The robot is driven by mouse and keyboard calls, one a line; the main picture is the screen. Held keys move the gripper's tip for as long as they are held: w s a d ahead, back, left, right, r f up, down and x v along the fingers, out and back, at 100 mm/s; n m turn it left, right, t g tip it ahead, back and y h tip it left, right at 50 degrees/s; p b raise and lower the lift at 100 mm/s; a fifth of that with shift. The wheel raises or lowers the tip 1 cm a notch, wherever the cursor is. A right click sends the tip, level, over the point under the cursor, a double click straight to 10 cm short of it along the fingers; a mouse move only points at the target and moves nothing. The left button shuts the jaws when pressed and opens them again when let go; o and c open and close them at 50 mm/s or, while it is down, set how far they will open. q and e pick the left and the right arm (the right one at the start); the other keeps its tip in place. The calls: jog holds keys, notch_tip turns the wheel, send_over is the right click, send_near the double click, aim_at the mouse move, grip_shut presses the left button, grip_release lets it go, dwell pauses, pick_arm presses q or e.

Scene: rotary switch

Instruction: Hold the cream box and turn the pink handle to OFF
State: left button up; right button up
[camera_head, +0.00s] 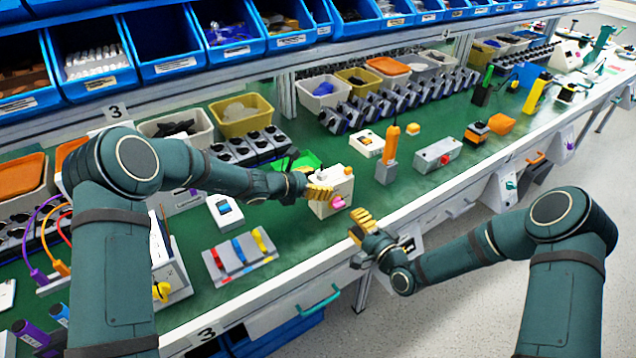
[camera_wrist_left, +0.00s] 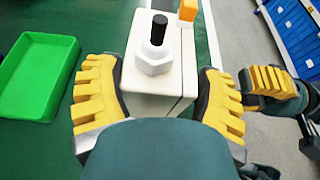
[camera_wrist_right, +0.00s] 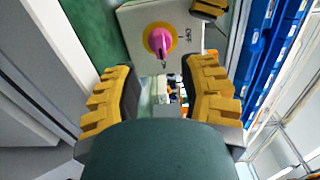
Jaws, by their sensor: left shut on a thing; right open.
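The cream box (camera_head: 333,188) stands on the green bench top near its front edge. My left gripper (camera_head: 318,191) is shut on the box; in the left wrist view its yellow fingers (camera_wrist_left: 160,100) lie on both sides of the box (camera_wrist_left: 155,82), which has a white nut and black stem on top. The pink handle (camera_head: 338,202) is on the box's front face. In the right wrist view the handle (camera_wrist_right: 158,41) sits on a yellow disc. My right gripper (camera_head: 361,226) is open and empty in front of the box, apart from the handle.
A green tray (camera_wrist_left: 38,76) lies beside the box. A grey box with a red button (camera_head: 437,155) and an orange-handled tool (camera_head: 391,140) stand to the right. A block with coloured switches (camera_head: 240,255) lies to the left. The aisle floor (camera_head: 440,310) is free.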

aim_at(341, 207)
jog(key=shift+x, duration=2.45)
jog(key=shift+s, duration=0.1)
grip_shut()
